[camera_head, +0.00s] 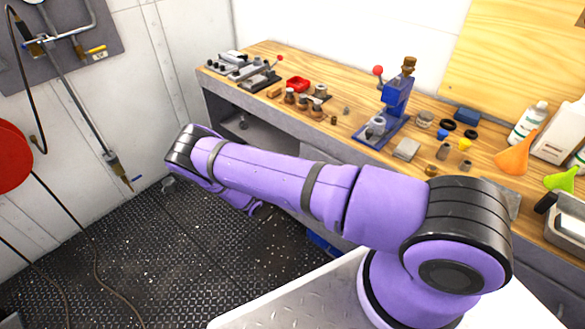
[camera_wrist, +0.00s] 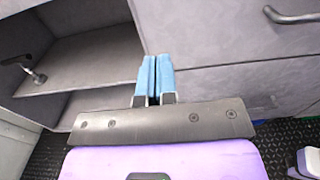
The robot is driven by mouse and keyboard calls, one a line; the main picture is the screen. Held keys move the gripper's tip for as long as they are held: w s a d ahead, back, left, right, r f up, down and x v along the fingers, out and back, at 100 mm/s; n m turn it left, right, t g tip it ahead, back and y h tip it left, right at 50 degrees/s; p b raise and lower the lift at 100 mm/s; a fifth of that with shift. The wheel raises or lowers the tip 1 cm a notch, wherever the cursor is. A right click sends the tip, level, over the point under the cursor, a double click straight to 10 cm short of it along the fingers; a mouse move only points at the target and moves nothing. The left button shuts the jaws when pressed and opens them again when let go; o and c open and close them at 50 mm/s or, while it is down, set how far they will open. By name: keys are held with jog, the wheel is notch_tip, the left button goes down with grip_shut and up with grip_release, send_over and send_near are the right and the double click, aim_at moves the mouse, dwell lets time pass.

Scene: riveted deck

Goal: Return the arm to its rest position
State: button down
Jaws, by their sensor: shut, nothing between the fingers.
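My purple arm stretches from its base at the lower right of the head view toward the left, with its elbow above the dark floor. My gripper (camera_wrist: 154,62) shows in the wrist view with its two blue fingers side by side, shut and empty. It points at the grey front of the workbench, beside an open shelf. The gap between fingertips and bench front is hard to judge. In the head view the gripper is hidden behind the arm.
The bench's open shelf (camera_wrist: 88,62) and a drawer handle (camera_wrist: 291,16) are close. The riveted floor (camera_head: 130,240) at left is mostly free, with hoses along it.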

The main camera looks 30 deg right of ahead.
jog(key=shift+v, duration=1.3)
jog(key=s+d+r+m+g+y, duration=0.1)
jog(key=s+r+m+g+y, duration=0.3)
jog(key=r, duration=1)
jog(key=d+r+m+g+y, duration=0.15)
jog(key=r+m, duration=0.45)
jog(key=r, duration=0.7)
jog(key=s+r+m+g+y, duration=0.3)
jog(key=r+m, duration=0.2)
jog(key=r, duration=0.9)
jog(key=s+r+m+t+y, duration=0.3)
jog(key=s+r+m+y, duration=0.15)
jog(key=s+r, duration=1)
jog(key=s+r+m+t+y, duration=0.1)
jog(key=s+r+t, duration=0.1)
jog(key=s, duration=0.5)
jog(key=s+a+r+m+t+y, duration=0.1)
jog(key=s+r, duration=0.3)
jog(key=s, duration=0.4)
jog(key=shift+a+m+t+y, duration=0.35)
jog(key=shift+m+t+y, duration=0.1)
jog(key=shift+y, duration=0.35)
jog(key=shift+s, duration=0.1)
